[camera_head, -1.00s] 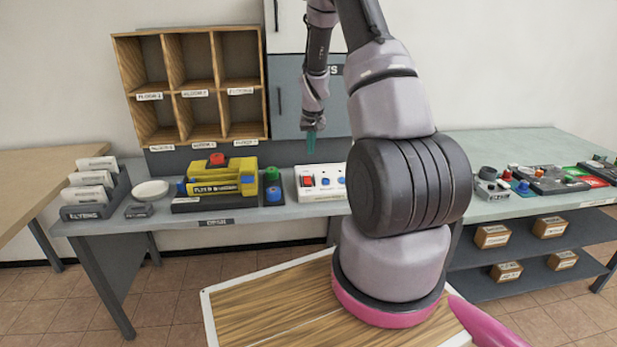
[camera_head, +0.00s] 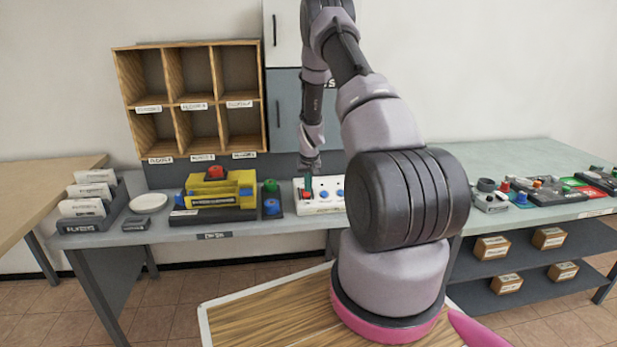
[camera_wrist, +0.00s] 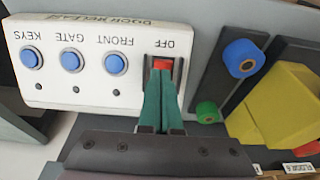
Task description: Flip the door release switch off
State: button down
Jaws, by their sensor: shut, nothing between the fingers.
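The door release panel (camera_head: 333,207) is a white box on the grey counter. In the wrist view the panel (camera_wrist: 88,95) appears upside down, with blue buttons marked FRONT, GATE and KEYS. Its red rocker switch (camera_wrist: 162,64) sits in a black frame with the word OFF beside it. My gripper (camera_wrist: 160,78) is shut and empty. Its green fingertips are right at the red switch and hide part of it; I cannot tell whether they touch it. In the head view my gripper (camera_head: 308,188) points down over the panel's left end.
A yellow machine with a red button (camera_head: 215,172) stands left of the panel. A dark block with a green and a blue knob (camera_head: 271,207) lies between them. Pigeonholes (camera_head: 190,100) stand behind. More small devices (camera_head: 540,190) sit on the right counter.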

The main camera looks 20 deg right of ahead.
jog(key=shift+x, duration=0.85)
jog(key=shift+f, duration=0.1)
jog(key=shift+s+f, duration=0.1)
jog(key=shift+f, duration=0.1)
jog(key=shift+r, duration=0.1)
jog(key=shift+r, duration=0.7)
